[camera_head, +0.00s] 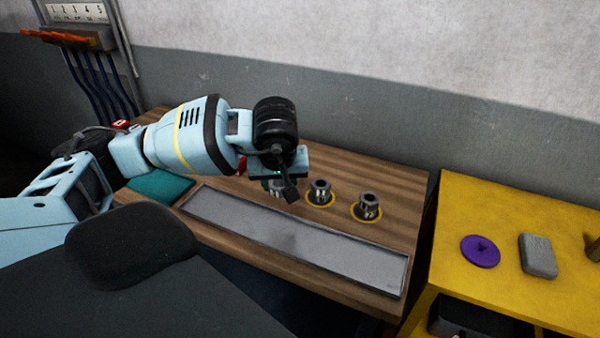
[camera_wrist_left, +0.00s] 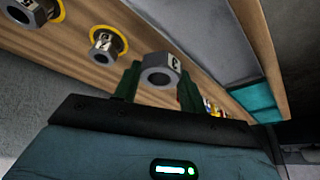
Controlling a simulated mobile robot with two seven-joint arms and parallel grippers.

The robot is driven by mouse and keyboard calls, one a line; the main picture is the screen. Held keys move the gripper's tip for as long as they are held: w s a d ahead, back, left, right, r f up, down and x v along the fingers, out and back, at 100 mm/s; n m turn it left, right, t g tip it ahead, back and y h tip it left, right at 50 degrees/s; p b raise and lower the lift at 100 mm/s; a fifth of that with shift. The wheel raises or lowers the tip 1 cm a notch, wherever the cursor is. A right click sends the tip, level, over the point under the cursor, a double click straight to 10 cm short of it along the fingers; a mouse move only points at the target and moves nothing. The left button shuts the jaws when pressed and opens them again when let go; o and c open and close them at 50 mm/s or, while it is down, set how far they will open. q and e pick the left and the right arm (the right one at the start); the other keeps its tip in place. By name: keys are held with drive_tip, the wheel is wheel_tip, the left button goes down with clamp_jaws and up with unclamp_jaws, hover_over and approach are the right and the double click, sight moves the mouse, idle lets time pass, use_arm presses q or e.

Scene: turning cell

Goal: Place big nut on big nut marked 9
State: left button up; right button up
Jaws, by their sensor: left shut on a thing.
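My left gripper (camera_head: 281,184) is shut on a grey metal big nut (camera_head: 275,188), over the wooden bench. The wrist view shows this nut (camera_wrist_left: 160,70) between the green fingers, with a dark hole and a black mark on a white label that looks like a 3. Two more metal nuts stand to its right in the head view, a middle nut (camera_head: 320,190) and a right nut (camera_head: 367,205), each on a yellow ring. They also show in the left wrist view, as a nearer nut (camera_wrist_left: 103,42) and a farther nut (camera_wrist_left: 24,8). Their numbers are not clearly readable.
A long grey metal plate (camera_head: 350,262) lies along the bench front. A teal mat (camera_head: 160,187) is at the bench's left. A yellow table (camera_head: 460,205) at the right holds a purple disc (camera_head: 480,251) and a grey block (camera_head: 538,256). A wall stands behind the bench.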

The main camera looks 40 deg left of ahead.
use_arm(q)
drive_tip(key=shift+s+a+r, duration=0.1)
drive_tip(key=shift+s+a, duration=0.1)
drive_tip(key=shift+s, duration=0.65)
drive_tip(key=shift+s+a+r, duration=0.1)
drive_tip(key=shift+s+a, duration=0.05)
drive_tip(key=shift+s, duration=0.65)
